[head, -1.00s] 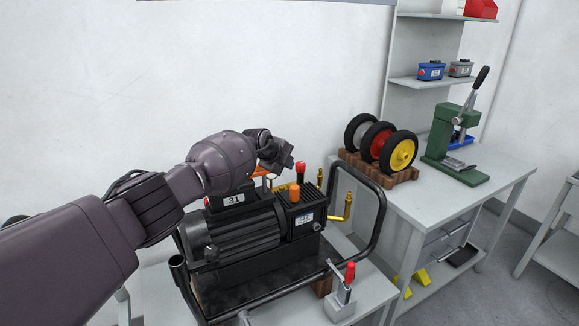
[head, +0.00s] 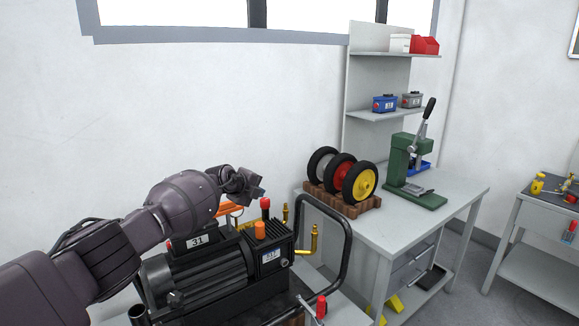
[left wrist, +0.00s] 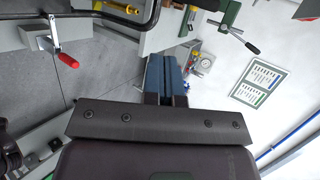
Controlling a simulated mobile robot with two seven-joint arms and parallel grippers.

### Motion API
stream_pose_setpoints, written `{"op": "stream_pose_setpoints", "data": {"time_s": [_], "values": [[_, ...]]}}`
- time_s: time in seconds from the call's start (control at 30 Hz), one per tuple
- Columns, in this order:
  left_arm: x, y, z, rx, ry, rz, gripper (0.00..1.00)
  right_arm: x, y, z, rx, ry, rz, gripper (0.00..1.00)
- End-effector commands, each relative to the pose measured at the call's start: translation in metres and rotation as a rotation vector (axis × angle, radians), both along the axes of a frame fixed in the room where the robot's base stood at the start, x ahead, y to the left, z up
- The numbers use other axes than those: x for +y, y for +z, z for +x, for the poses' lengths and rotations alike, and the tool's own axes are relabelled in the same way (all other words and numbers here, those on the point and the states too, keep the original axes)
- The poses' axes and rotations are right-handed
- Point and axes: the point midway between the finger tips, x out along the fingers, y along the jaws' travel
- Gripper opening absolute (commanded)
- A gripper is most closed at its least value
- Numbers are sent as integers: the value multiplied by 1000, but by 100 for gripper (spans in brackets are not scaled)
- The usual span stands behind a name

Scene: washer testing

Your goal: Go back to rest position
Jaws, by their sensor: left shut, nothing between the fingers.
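My left gripper (head: 260,191) is in the head view, above the back of the black pump machine (head: 205,270) labelled 31. Its fingers are shut and empty, and it appears apart from the machine. In the left wrist view the closed blue-grey fingers (left wrist: 166,80) show past the dark wrist housing. The machine has a red knob (head: 265,204), an orange cap (head: 260,230) and brass fittings (head: 313,240). The left arm reaches in from the left and hides part of the machine's left side. My right gripper is not in view.
A tubular black frame (head: 347,245) surrounds the machine, with a red-handled clamp (head: 321,307) in front. To the right, a grey bench (head: 400,225) holds wheels (head: 360,182) on a wooden rack and a green press (head: 405,165). A side table (head: 530,210) stands at far right.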

Motion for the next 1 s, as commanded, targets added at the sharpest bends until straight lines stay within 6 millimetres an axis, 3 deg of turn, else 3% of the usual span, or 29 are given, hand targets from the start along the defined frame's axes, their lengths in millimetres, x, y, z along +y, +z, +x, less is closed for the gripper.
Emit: {"op": "stream_pose_setpoints", "data": {"time_s": [0.03, 0.2, 0.3, 0.4, 0.5, 0.67, 1.0], "values": [[-20, 20, 0, -66, -43, -44, 0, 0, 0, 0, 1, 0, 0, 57], [-74, 86, -9, -260, -137, -218, 0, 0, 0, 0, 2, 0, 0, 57], [-100, 109, -24, -347, -160, -357, 0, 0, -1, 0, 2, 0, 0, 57], [-114, 116, -44, -397, -145, -510, 0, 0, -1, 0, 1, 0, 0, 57], [-115, 110, -66, -409, -90, -667, 0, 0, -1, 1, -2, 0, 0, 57], [-98, 81, -98, -365, 46, -877, 0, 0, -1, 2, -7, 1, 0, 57], [-37, -10, -170, -158, 365, -1169, 0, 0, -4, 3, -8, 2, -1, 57]]}}
